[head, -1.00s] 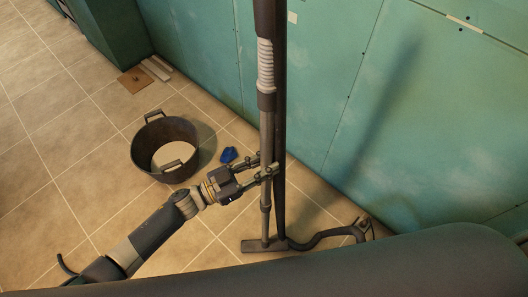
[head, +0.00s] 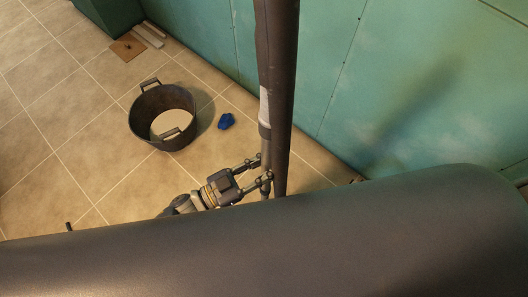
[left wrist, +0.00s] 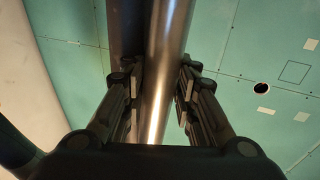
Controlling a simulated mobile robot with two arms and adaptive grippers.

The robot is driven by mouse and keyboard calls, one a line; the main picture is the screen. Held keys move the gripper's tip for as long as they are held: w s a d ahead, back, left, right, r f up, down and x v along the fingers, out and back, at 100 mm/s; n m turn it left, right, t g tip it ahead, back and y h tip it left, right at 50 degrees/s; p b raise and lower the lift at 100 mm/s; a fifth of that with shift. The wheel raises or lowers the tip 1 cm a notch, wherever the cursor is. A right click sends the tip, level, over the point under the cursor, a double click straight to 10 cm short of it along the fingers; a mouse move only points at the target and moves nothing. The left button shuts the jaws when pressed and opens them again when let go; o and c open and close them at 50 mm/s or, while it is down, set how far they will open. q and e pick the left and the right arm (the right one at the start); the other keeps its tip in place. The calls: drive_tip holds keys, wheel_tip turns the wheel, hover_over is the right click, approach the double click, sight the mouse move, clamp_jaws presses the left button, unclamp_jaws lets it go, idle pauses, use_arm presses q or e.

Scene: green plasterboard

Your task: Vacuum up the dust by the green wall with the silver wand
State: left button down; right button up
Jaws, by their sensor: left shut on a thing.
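The silver wand (head: 265,105) stands nearly upright in the head view, beside a thicker dark tube (head: 281,90). My left gripper (head: 262,175) is shut around the wand's shaft low down. In the left wrist view the shiny shaft (left wrist: 165,60) runs between the fingers of the gripper (left wrist: 158,110). The wand's floor head is hidden behind a large dark rounded shape in the foreground. No dust on the floor can be made out. My right gripper is not in view.
A dark bucket (head: 162,116) with two handles stands on the tiled floor left of the wand. A small blue object (head: 225,121) lies between them. A brown square plate (head: 127,47) and pale strips lie farther back. The floor at left is clear.

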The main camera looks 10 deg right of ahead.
use_arm(q)
drive_tip(key=s+a+p, duration=0.1)
drive_tip(key=s+p, duration=0.1)
drive_tip(key=s, duration=1.3)
drive_tip(key=shift+s, duration=0.15)
drive_tip(key=shift+r, duration=0.1)
drive_tip(key=w+d+b, duration=0.2)
drive_tip(key=w+b, duration=0.6)
drive_tip(key=w, duration=2.2)
drive_tip(key=shift+d, duration=0.1)
idle(0.4)
